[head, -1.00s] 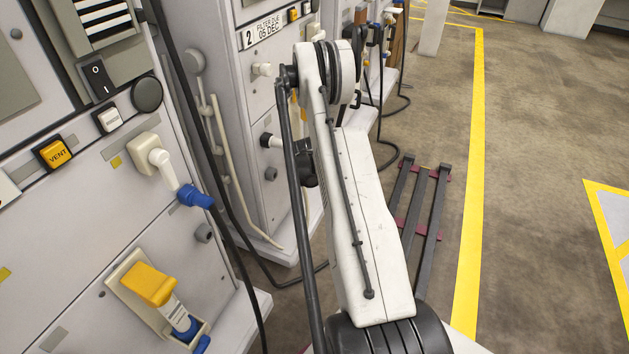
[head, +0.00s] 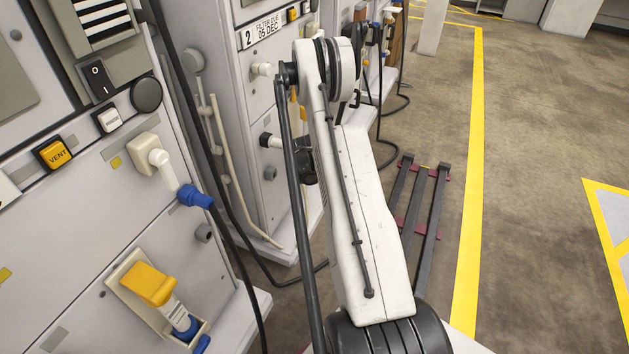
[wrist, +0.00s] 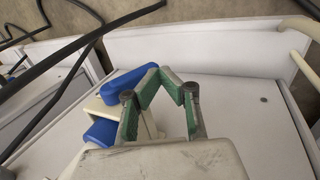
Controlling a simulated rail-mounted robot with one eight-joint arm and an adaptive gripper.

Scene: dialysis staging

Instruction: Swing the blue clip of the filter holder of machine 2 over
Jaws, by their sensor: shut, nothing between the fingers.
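Machine 2 (head: 232,95), a pale cabinet marked by a "2" label, stands behind my arm in the head view. My arm hides most of its lower front there, and I cannot make out the filter holder. In the wrist view, a blue clip (wrist: 126,84) lies along a cream holder (wrist: 98,105) on a pale panel. A second blue part (wrist: 100,132) shows lower left, partly covered. My gripper (wrist: 172,72) has green-padded fingers, shut and empty, with tips right beside the clip's upper right end. I cannot tell whether they touch.
The nearer machine at left carries a yellow-clipped holder (head: 150,285) and a blue connector (head: 195,197). Dark hoses hang between the machines. Cream tubes (wrist: 300,45) show at the wrist view's right. Open floor lies right, beyond a dark rack (head: 423,215).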

